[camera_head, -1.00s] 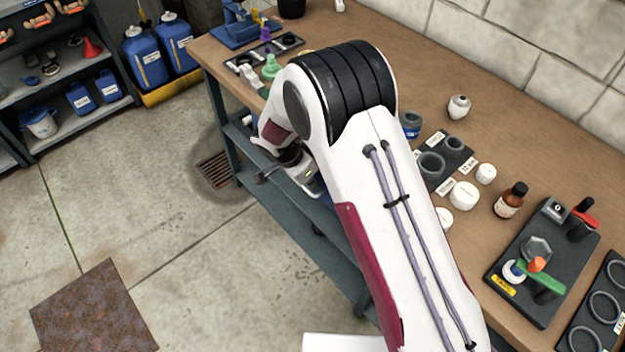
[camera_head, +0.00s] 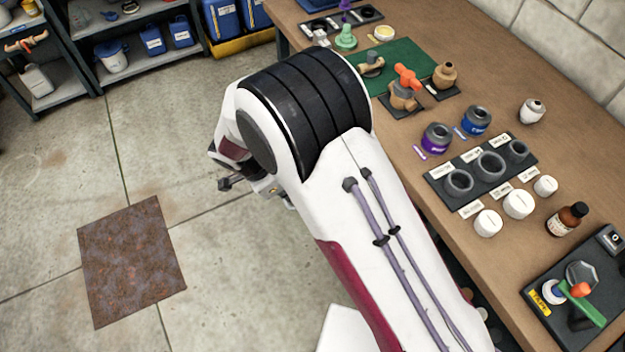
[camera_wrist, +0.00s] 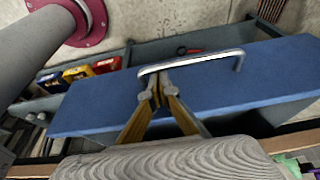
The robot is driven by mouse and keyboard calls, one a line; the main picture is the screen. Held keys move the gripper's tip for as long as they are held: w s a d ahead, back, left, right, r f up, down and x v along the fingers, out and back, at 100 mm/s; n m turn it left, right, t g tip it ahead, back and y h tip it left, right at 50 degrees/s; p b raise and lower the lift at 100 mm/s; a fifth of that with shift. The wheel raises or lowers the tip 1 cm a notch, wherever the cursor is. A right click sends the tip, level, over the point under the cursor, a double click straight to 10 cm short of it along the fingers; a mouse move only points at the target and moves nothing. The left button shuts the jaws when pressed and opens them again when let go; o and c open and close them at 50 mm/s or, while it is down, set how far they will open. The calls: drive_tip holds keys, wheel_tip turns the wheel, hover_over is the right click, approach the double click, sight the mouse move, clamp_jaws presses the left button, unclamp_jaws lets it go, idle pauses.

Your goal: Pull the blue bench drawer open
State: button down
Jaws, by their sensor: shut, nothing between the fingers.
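The blue drawer front (camera_wrist: 215,85) spans the wrist view as a wide, slightly tilted panel. Its silver bar handle (camera_wrist: 200,62) runs along its upper part in the picture. My gripper (camera_wrist: 156,84) is shut, with its yellowish fingers meeting at the left part of the handle. Nothing shows between the fingertips; whether they touch the bar, or sit in front of or behind it, I cannot tell. A dark grey surface shows below the panel, but how far the drawer stands out is unclear.
The workbench (camera_head: 425,185) carries a dark holder (camera_head: 478,172), white jars, a brown bottle (camera_head: 567,219) and a valve board (camera_head: 560,320). Left of it, the floor is open around a rusty plate (camera_head: 130,260). Small boxes (camera_wrist: 75,74) lie beyond the panel in the wrist view.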

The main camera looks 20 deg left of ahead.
drive_tip(key=s+a, duration=0.3)
drive_tip(key=shift+s+a, duration=0.15)
drive_tip(key=shift+s, duration=0.05)
idle(0.4)
drive_tip(key=v, duration=1)
idle(0.9)
